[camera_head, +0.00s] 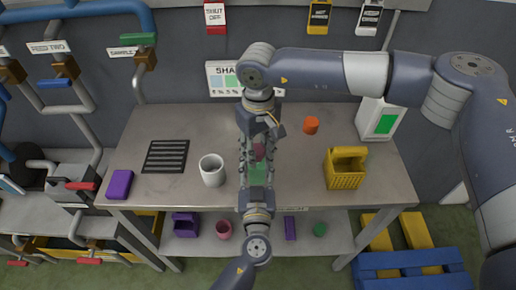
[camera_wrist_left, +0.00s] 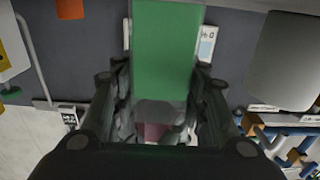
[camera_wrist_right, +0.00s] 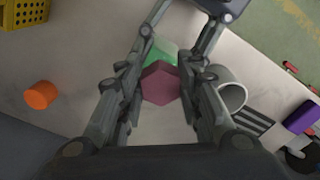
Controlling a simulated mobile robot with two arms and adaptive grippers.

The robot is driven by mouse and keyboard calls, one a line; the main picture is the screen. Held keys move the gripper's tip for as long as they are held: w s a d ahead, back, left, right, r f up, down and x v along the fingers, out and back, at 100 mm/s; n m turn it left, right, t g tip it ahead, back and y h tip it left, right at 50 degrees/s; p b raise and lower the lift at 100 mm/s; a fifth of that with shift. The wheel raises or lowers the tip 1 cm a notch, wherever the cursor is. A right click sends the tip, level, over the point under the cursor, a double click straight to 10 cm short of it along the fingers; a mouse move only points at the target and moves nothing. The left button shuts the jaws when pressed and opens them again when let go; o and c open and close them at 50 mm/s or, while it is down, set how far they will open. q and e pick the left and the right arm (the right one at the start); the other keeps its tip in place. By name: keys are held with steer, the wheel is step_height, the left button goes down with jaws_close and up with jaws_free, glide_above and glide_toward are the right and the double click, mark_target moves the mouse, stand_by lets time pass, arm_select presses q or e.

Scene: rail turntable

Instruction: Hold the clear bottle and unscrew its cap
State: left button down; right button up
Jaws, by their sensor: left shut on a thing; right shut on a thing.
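The clear bottle with green contents (camera_head: 258,171) is above the middle of the table, partly hidden by my grippers. My left gripper (camera_head: 257,178) comes from the front and is shut on the bottle's body, whose green part (camera_wrist_left: 167,50) fills the upper middle of the left wrist view. The maroon cap (camera_head: 259,151) is at the bottle's far end. My right gripper (camera_head: 258,142) reaches in from the back and is shut on the cap, which shows as a maroon many-sided piece (camera_wrist_right: 160,84) between the right fingers. The bottle's green part (camera_wrist_right: 160,53) shows beyond it.
On the table (camera_head: 290,190) stand a white mug (camera_head: 212,170) close left of the grippers, a black grille (camera_head: 166,156), a purple block (camera_head: 120,184), an orange cylinder (camera_head: 311,125), a yellow basket (camera_head: 345,170) and a white container (camera_head: 378,118). A lower shelf holds several small items.

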steer(key=n, duration=0.5)
steer(key=shift+w+d+f+n, duration=0.1)
steer(key=shift+w+d+n, duration=0.1)
steer(key=shift+n, duration=0.1)
steer(key=o, duration=1.1)
steer(key=shift+o, duration=0.7)
steer(key=shift+r, duration=2.1)
